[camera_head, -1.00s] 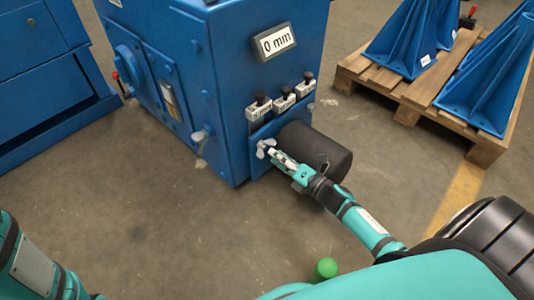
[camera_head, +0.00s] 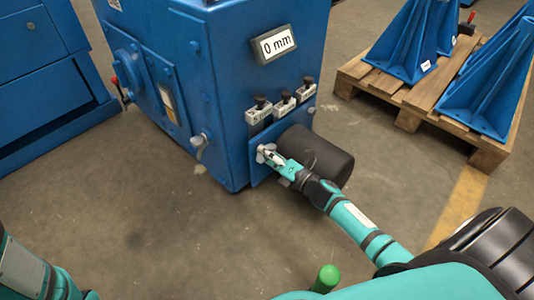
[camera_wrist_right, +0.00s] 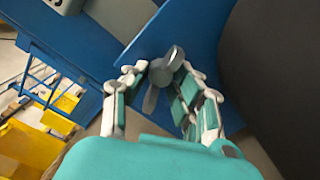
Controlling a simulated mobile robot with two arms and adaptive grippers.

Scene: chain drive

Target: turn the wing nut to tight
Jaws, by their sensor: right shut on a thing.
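The grey wing nut (camera_wrist_right: 162,72) sits on the blue plate (camera_wrist_right: 185,30) of the machine, its two wings slanting in the right wrist view. In the head view the wing nut (camera_head: 261,151) is partly covered by my right gripper (camera_head: 268,156). In the right wrist view the fingers of my right gripper (camera_wrist_right: 160,90) stand on either side of the wing nut, shut on it. My left arm (camera_head: 35,270) shows at the lower left of the head view; its gripper is out of the picture.
A dark cylinder (camera_head: 322,158) sticks out just right of the wing nut. Above are several small labelled levers (camera_head: 283,103) and a display (camera_head: 274,44) reading 0 mm. A pallet (camera_head: 408,100) with blue brackets stands at right. The floor at front left is clear.

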